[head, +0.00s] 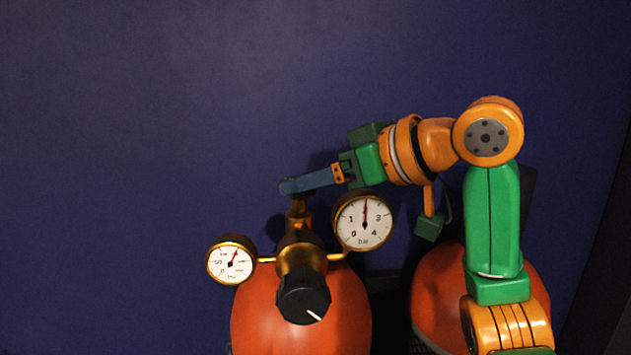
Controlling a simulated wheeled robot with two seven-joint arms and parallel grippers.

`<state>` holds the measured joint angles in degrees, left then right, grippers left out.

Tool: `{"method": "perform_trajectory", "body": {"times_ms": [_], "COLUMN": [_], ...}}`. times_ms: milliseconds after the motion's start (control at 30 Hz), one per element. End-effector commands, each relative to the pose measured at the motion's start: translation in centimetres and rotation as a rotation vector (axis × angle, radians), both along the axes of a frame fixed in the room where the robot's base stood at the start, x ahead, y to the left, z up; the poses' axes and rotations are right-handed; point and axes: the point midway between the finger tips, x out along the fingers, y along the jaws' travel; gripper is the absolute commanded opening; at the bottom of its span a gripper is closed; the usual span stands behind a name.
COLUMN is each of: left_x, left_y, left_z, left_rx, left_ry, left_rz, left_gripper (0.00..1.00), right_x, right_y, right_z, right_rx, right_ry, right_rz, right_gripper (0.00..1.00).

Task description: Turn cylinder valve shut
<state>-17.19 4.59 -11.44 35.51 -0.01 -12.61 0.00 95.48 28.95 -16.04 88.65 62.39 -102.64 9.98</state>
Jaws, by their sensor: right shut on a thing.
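An orange-red gas cylinder (255,310) stands upright at the lower middle. Its brass cylinder valve (298,208) rises from the top, above a regulator. My right gripper (290,187) reaches in from the right with its blue fingers at the top of the valve. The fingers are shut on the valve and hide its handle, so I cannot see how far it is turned. My left gripper is not in view.
A small gauge (231,263) and a larger gauge (364,220) flank the regulator, with a black knob (303,297) in front. Both needles stand off zero. A second red cylinder (433,300) is partly behind my right arm. A dark blue wall is behind; the left side is clear.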

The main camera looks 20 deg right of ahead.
Motion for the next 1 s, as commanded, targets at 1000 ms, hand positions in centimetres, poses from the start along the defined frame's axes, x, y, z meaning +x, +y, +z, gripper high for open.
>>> {"method": "perform_trajectory", "body": {"times_ms": [1000], "left_x": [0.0], "left_y": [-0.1], "left_z": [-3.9], "left_rx": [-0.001], "left_ry": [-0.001], "left_rz": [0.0], "left_gripper": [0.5], "right_x": [-0.2], "right_y": [2.4], "right_z": [0.2], "right_rx": [0.002], "right_ry": [-0.009], "right_rz": [-0.926], "right_gripper": [0.11]}}
